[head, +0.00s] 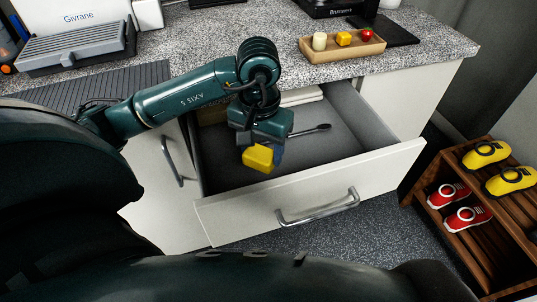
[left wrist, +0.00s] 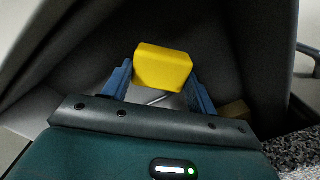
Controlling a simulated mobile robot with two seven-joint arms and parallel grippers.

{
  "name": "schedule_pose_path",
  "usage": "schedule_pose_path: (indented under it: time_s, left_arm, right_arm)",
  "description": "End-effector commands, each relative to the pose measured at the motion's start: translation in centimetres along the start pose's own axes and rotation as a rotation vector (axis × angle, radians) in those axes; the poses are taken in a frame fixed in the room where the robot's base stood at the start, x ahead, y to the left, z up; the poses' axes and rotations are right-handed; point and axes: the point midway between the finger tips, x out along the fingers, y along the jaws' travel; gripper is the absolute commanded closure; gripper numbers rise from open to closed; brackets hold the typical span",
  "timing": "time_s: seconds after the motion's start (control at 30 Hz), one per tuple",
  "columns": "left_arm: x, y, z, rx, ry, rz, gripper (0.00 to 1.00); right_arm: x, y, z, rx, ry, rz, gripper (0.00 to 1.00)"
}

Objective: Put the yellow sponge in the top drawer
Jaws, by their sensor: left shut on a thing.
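The yellow sponge (head: 258,158) is held by my left gripper (head: 262,150) over the open top drawer (head: 330,202). In the left wrist view the sponge (left wrist: 163,67) sits between the two blue fingers of the left gripper (left wrist: 160,88). The drawer is pulled out under the counter, with its white front and metal handle facing me. The sponge is inside the drawer's outline as seen from the head; its exact height above the drawer floor is hard to tell. My right gripper is not in view.
In the drawer lie a dark spoon-like utensil (head: 310,130) and a pale stack (head: 300,96) at the back. On the counter stands a wooden tray (head: 343,53) with small blocks. A wooden rack (head: 465,240) with red and yellow shoes stands at right.

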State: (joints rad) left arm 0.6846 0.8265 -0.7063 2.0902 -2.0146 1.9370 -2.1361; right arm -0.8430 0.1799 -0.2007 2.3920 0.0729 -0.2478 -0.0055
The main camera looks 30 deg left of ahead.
Motion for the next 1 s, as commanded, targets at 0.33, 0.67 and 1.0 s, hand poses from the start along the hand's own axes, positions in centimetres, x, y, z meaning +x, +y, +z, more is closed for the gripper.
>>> schedule_pose_path:
  time_s: [0.33, 0.67, 1.0]
  left_arm:
    - [4.0, 0.1, 0.0, 0.0, -0.002, 0.002, 0.6]
    - [6.9, 0.0, 0.0, 0.001, 0.001, 0.0, 0.6]
    - [7.1, 0.0, 0.0, 0.001, 0.001, 0.0, 0.39]
  right_arm:
    - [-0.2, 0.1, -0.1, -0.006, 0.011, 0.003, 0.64]
    - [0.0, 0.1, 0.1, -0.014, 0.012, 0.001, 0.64]
    - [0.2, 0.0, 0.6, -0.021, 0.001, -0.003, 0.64]
